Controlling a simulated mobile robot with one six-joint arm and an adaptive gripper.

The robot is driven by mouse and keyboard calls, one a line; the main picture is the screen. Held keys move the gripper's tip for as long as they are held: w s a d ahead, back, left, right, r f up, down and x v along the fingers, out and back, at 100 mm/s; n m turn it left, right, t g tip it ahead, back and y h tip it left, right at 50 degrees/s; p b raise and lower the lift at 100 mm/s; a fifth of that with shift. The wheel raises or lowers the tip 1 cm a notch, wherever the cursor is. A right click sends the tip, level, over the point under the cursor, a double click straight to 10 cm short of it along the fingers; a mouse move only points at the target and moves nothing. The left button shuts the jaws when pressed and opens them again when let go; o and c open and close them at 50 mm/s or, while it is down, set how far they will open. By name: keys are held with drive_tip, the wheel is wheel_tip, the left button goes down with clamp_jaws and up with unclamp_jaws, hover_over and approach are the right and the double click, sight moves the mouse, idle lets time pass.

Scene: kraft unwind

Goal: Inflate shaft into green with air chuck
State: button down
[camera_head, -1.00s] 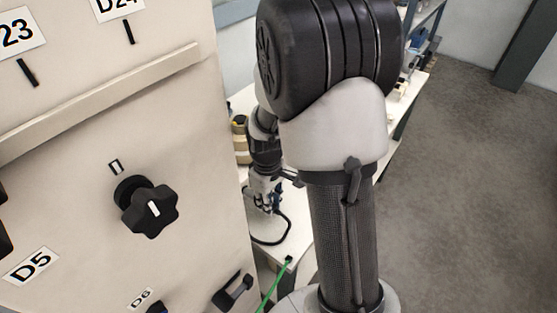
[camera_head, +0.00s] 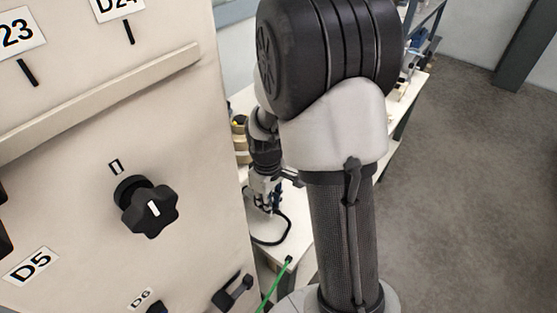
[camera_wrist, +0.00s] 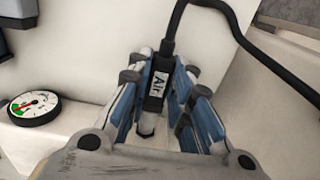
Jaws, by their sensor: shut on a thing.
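The air chuck (camera_wrist: 156,90) is a black piece with a white "Air" label, a pale metal end and a black hose leading up. In the wrist view my gripper (camera_wrist: 165,95) has its blue-padded fingers on both sides of the chuck and is shut on it. A round gauge (camera_wrist: 35,107) with a white face and green and red marks lies to the left; its reading is too small to tell. In the head view my gripper (camera_head: 268,198) is small, low over the white table behind the panel. The shaft is not clearly seen.
A large beige panel (camera_head: 90,120) with a black star knob (camera_head: 150,206) fills the left. The black hose (camera_head: 285,232) loops on the white table (camera_head: 296,240). A green line (camera_head: 274,283) runs below it. Open grey floor (camera_head: 470,180) lies right.

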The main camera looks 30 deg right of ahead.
drive_tip(key=shift+s+d, duration=0.35)
drive_tip(key=shift+s, duration=0.6)
drive_tip(key=shift+s+d, duration=0.3)
drive_tip(key=shift+s, duration=0.6)
drive_tip(key=shift+s+d, duration=0.35)
drive_tip(key=shift+s, duration=0.6)
